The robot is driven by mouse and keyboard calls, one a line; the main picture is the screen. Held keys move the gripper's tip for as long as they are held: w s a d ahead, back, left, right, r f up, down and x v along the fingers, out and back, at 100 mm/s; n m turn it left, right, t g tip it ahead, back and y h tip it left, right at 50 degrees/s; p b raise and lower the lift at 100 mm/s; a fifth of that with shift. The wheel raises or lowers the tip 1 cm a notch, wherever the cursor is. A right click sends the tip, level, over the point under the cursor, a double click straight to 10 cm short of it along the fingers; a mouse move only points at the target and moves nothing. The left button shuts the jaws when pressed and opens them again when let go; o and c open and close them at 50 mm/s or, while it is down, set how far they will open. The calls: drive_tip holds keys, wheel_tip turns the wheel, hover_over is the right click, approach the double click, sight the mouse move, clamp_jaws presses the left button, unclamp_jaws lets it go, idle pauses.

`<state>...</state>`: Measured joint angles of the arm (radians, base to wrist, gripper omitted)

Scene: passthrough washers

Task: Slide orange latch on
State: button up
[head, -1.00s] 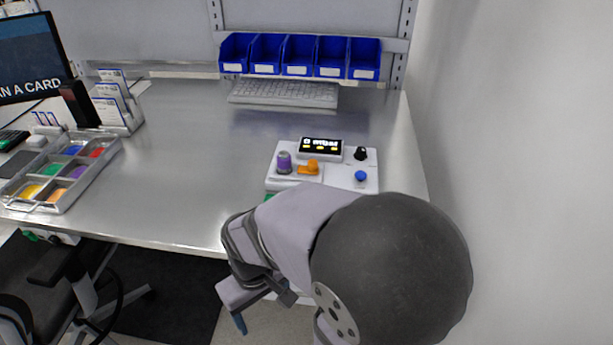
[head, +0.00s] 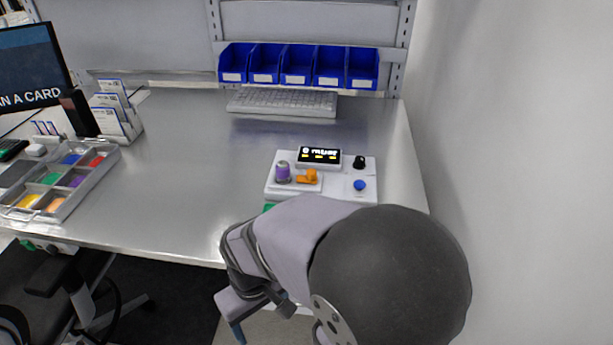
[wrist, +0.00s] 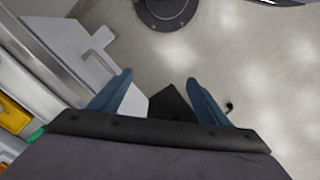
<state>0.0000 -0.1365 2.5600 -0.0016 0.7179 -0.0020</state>
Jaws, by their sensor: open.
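The orange latch (head: 308,177) sits on top of a white control box (head: 325,192) near the right front of the metal table. A purple knob (head: 282,171) stands just left of it. A small lit display (head: 319,156), a black knob (head: 359,162) and a blue button (head: 359,185) are on the same box. My gripper (wrist: 158,90) shows in the wrist view with its two blue fingers apart and nothing between them. It hangs over the floor, below and in front of the table edge, away from the latch. My arm covers part of the box's front in the head view.
Blue bins (head: 298,66) hang along the back, with a keyboard (head: 282,101) below them. A tray of coloured pieces (head: 75,205) and a card rack (head: 122,122) stand at the left. The table's middle (head: 190,170) is clear. A wall (head: 510,130) rises at the right.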

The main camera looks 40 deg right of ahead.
drive_tip(key=c, duration=0.6)
drive_tip(key=shift+w+r, duration=0.1)
drive_tip(key=shift+c, duration=0.8)
drive_tip(key=w+d+r+m+t+p, duration=0.1)
drive_tip(key=w+d+r+m+p, duration=0.15)
drive_tip(key=w+m, duration=0.5)
drive_tip(key=n+t+p, duration=0.3)
drive_tip(key=n+t, duration=0.1)
drive_tip(key=n, duration=0.4)
approach(312, 171)
drive_tip(key=shift+m+g, duration=0.25)
drive_tip(key=shift+g, duration=0.05)
drive_tip(key=shift+w+p+x, duration=0.1)
drive_tip(key=shift+p+x, duration=0.6)
drive_tip(key=shift+x, duration=1.4)
drive_tip(key=shift+w+p+x, duration=0.15)
drive_tip(key=shift+p+x, duration=0.5)
drive_tip(key=shift+x, duration=1.45)
